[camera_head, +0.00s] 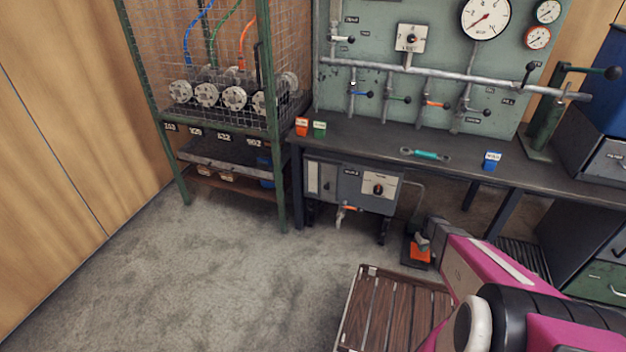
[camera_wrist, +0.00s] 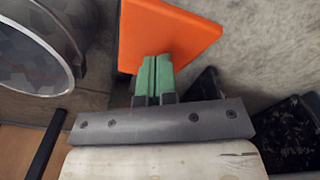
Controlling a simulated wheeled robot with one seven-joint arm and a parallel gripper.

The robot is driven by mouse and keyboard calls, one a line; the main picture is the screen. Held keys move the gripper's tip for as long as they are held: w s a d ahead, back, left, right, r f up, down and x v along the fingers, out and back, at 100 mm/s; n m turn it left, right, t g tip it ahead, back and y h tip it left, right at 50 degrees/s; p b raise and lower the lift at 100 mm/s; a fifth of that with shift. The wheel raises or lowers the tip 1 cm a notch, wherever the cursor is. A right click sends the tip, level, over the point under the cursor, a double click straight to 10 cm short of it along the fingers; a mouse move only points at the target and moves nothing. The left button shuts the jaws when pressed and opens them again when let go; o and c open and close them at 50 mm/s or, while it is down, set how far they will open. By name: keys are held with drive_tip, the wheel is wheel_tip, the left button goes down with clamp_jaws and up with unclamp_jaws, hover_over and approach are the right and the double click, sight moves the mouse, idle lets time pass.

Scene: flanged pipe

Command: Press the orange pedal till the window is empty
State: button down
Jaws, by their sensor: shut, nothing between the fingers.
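In the wrist view the orange pedal (camera_wrist: 172,35) fills the top middle. My gripper (camera_wrist: 153,62) has green fingers shut together with nothing between them. The fingertips overlap the pedal's lower edge in the wrist view; I cannot tell whether they touch it. In the head view my gripper (camera_head: 426,234) is just above the pedal. The window (camera_head: 328,181) may be the small pane on the grey box (camera_head: 349,186); its contents are too small to read.
A wooden slatted platform (camera_head: 385,312) stands on the floor in front, below my arm. A wire cage rack (camera_head: 215,90) stands at the left. The concrete floor (camera_head: 210,270) at left is clear.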

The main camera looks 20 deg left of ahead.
idle(0.4)
drive_tip(key=shift+f, duration=1.3)
drive_tip(key=shift+r, duration=1.3)
drive_tip(key=s+r+m, duration=0.2)
drive_tip(key=s+r, duration=0.5)
drive_tip(key=r, duration=0.6)
drive_tip(key=s+r+m, duration=0.2)
drive_tip(key=s+r, duration=0.5)
drive_tip(key=r, duration=0.6)
drive_tip(key=s+r+m, duration=0.2)
drive_tip(key=s+r, duration=0.5)
drive_tip(key=r, duration=0.6)
drive_tip(key=shift+s, duration=0.15)
